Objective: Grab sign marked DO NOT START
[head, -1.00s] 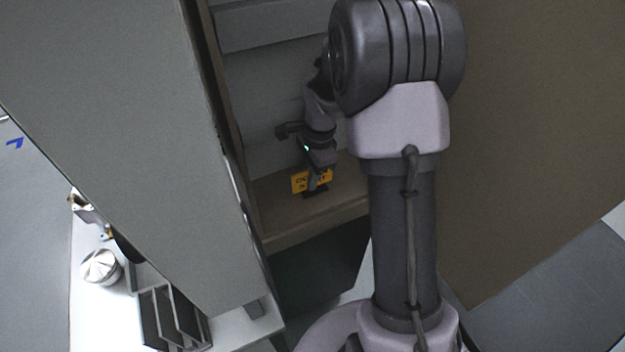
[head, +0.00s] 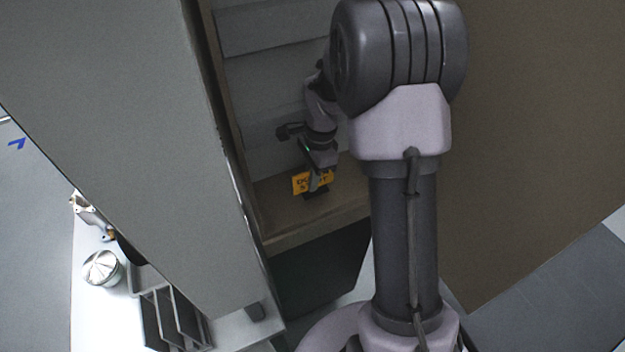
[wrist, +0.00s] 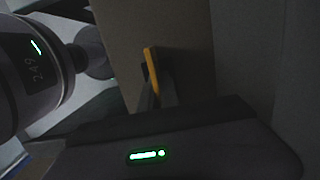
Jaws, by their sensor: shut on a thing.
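The sign (head: 300,184) is a small yellow-orange plate with dark lettering, too blurred to read fully, on a dark base. It stands upright on the brown shelf (head: 280,212) inside the cabinet. My gripper (head: 319,184) comes down from above and is shut on the sign, covering the middle of its face. In the wrist view the sign (wrist: 151,68) shows edge-on as a thin yellow strip at the fingertips of my gripper (wrist: 153,88).
A large grey panel (head: 130,120) stands close on the left and a brown panel (head: 540,130) on the right. At lower left, a white surface holds a round metallic item (head: 102,268) and a dark rack (head: 172,318).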

